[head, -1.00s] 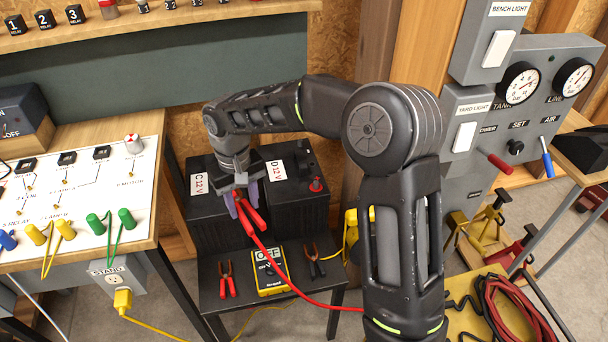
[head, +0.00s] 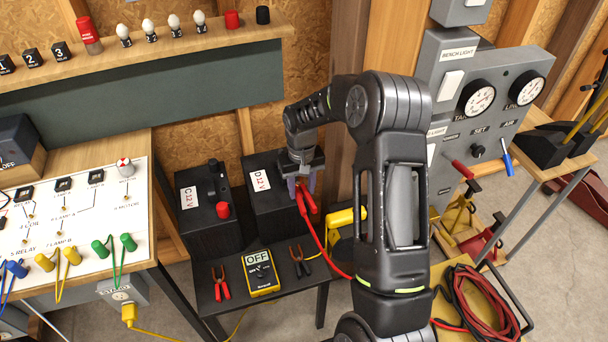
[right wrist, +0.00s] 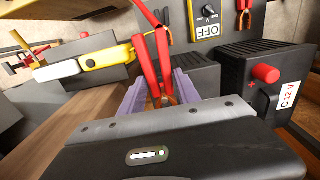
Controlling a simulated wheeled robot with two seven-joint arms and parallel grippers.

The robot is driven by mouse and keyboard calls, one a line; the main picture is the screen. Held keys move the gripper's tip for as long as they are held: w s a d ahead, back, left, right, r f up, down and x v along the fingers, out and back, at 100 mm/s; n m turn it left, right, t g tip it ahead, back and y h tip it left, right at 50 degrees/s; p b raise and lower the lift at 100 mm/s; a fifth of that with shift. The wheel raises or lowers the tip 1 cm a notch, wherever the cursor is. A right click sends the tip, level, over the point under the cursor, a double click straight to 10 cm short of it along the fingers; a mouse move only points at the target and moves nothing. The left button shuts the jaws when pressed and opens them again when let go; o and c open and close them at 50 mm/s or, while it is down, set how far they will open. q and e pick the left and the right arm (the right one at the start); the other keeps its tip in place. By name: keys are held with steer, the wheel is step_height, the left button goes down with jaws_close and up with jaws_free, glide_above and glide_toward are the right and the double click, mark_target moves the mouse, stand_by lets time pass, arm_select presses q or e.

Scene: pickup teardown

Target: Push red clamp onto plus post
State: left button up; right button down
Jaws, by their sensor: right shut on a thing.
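My right gripper (head: 303,182) is shut on a red clamp (head: 309,203) at the right side of battery D (head: 262,182). In the right wrist view, the clamp's red handles (right wrist: 144,66) stand between the purple fingers of my right gripper (right wrist: 158,98). Battery D's plus post is hidden behind the gripper and clamp, so I cannot tell whether the clamp touches it. Battery C (head: 198,232) stands to the left with a bare red post (head: 222,210), which also shows with a plus mark in the right wrist view (right wrist: 265,75). My left gripper is not in view.
A low black table carries small red-handled clips (head: 220,283), a yellow meter (head: 261,272) reading OFF and dark-handled clips (head: 300,261). A yellow-handled thing (head: 345,217) stands close right of battery D. A red cable (head: 325,252) trails from the clamp.

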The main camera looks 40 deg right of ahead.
steer(key=shift+s+d, duration=0.1)
steer(key=shift+d, duration=0.25)
steer(key=shift+f, duration=0.1)
steer(key=shift+f+b, duration=1.55)
steer(key=shift+f, duration=0.95)
steer(key=shift+s+a, duration=0.1)
steer(key=shift+f+b, duration=0.85)
steer(key=c, duration=0.8)
jaws_free()
